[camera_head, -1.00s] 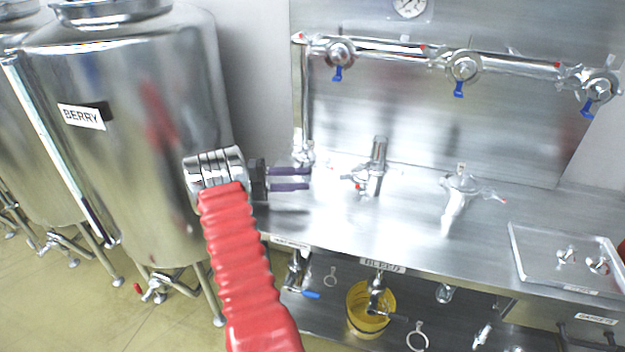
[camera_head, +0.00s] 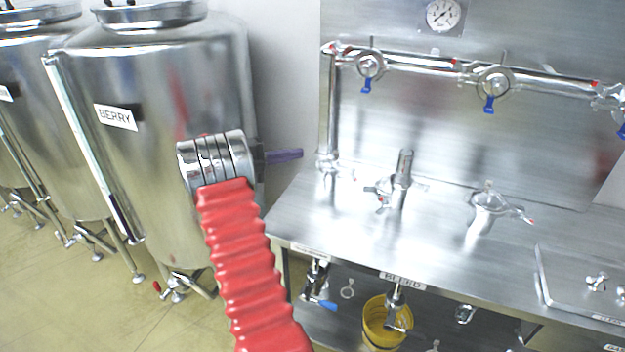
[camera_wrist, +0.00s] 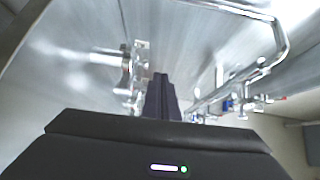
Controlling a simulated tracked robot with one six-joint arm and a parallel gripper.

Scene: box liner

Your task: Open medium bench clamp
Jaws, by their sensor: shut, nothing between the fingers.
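Two metal fittings with clamps stand upright on the steel bench: a middle one (camera_head: 401,182) and one further right (camera_head: 488,203). I cannot tell which is the medium clamp. My gripper (camera_head: 299,153) is shut and empty, its purple fingers pointing right above the bench's left end. It is left of the middle fitting and apart from it. In the wrist view the dark fingers (camera_wrist: 160,78) are together, with a blurred metal clamp fitting (camera_wrist: 127,65) just left of their tips.
A pipe with valves and blue handles (camera_head: 489,104) runs along the back panel. A lidded basin (camera_head: 575,285) is at the bench's right. The BERRY tank (camera_head: 160,150) stands behind my arm. A yellow bucket (camera_head: 375,325) sits below.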

